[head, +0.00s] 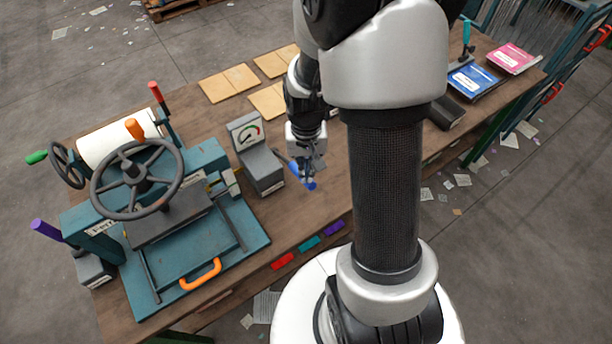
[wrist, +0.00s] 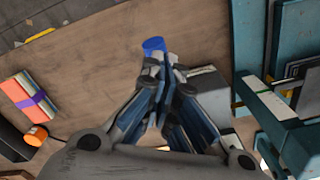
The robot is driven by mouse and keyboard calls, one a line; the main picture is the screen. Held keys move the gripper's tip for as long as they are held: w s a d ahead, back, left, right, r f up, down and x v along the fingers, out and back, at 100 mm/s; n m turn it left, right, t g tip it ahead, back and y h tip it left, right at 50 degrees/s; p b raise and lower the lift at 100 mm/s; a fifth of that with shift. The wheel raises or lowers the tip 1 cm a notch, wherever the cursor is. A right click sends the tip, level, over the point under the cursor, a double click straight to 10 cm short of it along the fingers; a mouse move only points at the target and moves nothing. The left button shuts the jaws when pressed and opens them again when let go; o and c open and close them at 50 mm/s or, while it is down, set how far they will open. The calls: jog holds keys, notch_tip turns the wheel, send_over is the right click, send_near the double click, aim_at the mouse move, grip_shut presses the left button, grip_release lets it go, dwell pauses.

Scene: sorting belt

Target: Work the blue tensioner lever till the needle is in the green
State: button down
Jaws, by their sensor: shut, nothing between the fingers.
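The tensioner is a grey box (head: 263,172) on the bench, with a gauge (head: 247,133) standing at its back. The dial has a green part and a red part; the needle is too small to read surely. The blue lever (head: 309,185) is at the right side of the box. Its blue end (wrist: 153,44) shows just beyond my fingertips in the wrist view. My gripper (head: 313,166) is shut and empty, pointing down close to the lever. The wrist view also shows the closed fingers (wrist: 160,68). I cannot tell whether they touch the lever.
A teal press (head: 255,237) with a dark handwheel (head: 137,180) and an orange handle (head: 202,274) stands left of the tensioner. Tan boards (head: 229,83) lie behind it. Blue (head: 472,79) and pink (head: 512,58) stacks lie at the far right. The bench front near the lever is clear.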

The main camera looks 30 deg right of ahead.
notch_tip(320, 180, down, 8)
jog(key=b, duration=0.6)
jog(key=shift+f, duration=0.25)
dwell(2.1)
dwell(0.8)
notch_tip(320, 180, up, 14)
jog(key=p, duration=1.1)
jog(key=shift+r, duration=0.1)
dwell(1.0)
notch_tip(320, 180, down, 5)
jog(key=n+b, duration=0.5)
jog(key=n, duration=0.7)
